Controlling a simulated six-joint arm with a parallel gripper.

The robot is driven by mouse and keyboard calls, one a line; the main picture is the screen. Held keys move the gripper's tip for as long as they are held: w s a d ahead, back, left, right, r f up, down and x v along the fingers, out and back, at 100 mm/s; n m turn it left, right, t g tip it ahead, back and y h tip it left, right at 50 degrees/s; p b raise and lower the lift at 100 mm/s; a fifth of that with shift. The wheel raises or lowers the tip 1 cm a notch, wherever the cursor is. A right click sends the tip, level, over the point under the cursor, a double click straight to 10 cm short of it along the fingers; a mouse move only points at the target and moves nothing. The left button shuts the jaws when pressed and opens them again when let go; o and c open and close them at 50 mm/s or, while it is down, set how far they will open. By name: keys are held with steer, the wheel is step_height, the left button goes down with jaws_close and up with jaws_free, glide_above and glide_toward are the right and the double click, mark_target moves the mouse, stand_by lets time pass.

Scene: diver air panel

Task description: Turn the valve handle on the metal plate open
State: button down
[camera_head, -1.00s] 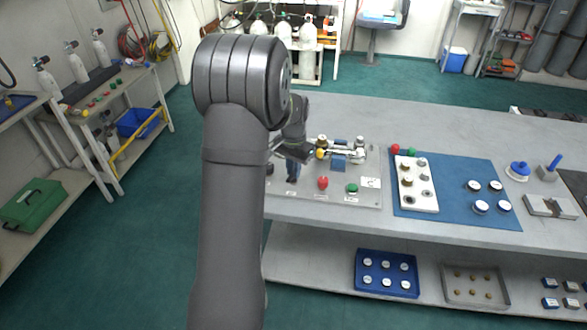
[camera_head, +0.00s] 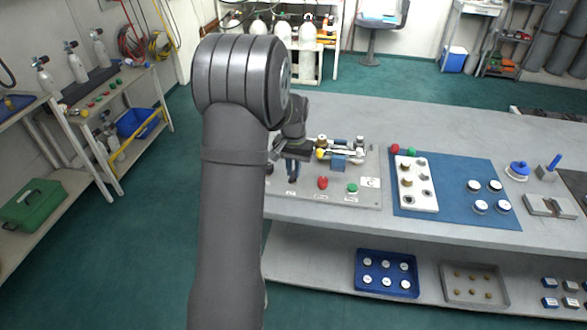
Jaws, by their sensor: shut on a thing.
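The metal plate (camera_head: 304,187) lies on the near left part of the grey bench, partly hidden behind my arm. A red knob (camera_head: 322,183) and a green knob (camera_head: 352,188) stand near the plate's front edge.
A blue mat (camera_head: 456,184) right of the plate carries a white block (camera_head: 415,190) with fittings, and several round gauges. Red and green caps (camera_head: 395,149) lie behind the block. The bench's far side is clear. A lower shelf holds a blue tray (camera_head: 387,255).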

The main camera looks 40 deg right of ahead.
mark_target(293, 173)
steer(key=c, duration=1.5)
jaws_free()
steer(key=shift+o, duration=0.2)
step_height(293, 173, up, 18)
steer(key=shift+f, duration=0.25)
steer(key=shift+f, duration=0.15)
step_height(293, 173, down, 17)
steer(key=shift+f, duration=0.1)
